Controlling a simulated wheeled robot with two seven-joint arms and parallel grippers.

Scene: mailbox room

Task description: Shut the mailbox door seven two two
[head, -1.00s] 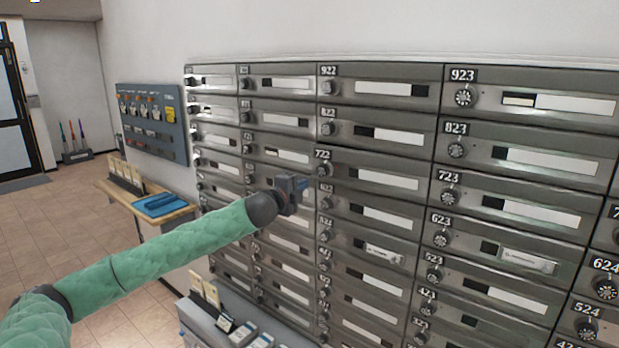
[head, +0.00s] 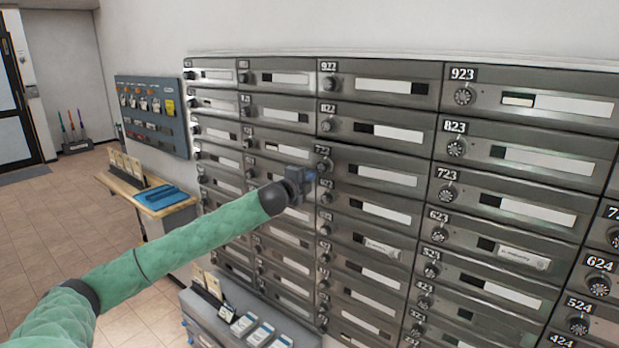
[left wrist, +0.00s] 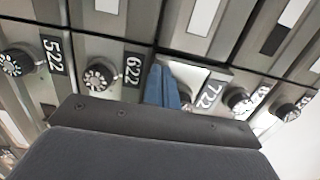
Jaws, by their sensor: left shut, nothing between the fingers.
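Mailbox door 722 (head: 375,169) is in the third row of the mailbox wall, under door 822 (head: 385,130). Its number label and round dial are at its left end. My left gripper (head: 312,180) is shut and empty, at the lower left of door 722, just below its dial. In the left wrist view the blue fingertips (left wrist: 163,86) are together between the 622 label (left wrist: 133,70) and the 722 label (left wrist: 209,95). They overlap the boundary of door 722. Whether they touch it, and how far it stands open, I cannot tell. My right gripper is not in view.
Neighbouring mailbox doors, such as 723 (head: 510,205), look flush. A grey counter (head: 205,312) with cards stands below the mailboxes. A small wooden table (head: 180,205) with a blue tray (head: 158,197) is at the left. A key board (head: 150,115) hangs on the wall.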

